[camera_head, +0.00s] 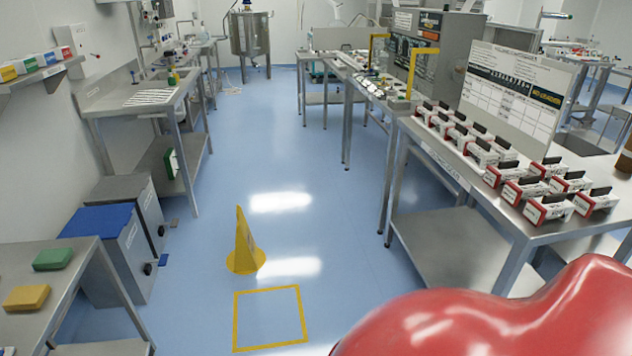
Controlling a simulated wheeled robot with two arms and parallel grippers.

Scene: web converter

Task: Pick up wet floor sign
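The wet floor sign (244,246) is a yellow, cone-like stand upright on the blue floor, left of the middle of the head view. Its face is turned away to the right, so its print is hard to read. It stands just behind a yellow square outline (236,320) marked on the floor, and outside it. Neither of my grippers shows in the head view. A large glossy red shape fills the bottom right corner; I cannot tell what part it is.
A steel table (520,226) with several red and white boxes (553,207) runs along the right. Grey bins (137,255), one with a blue lid (97,221), and a steel bench (35,262) with green and yellow sponges stand left. The floor aisle (290,160) between is clear.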

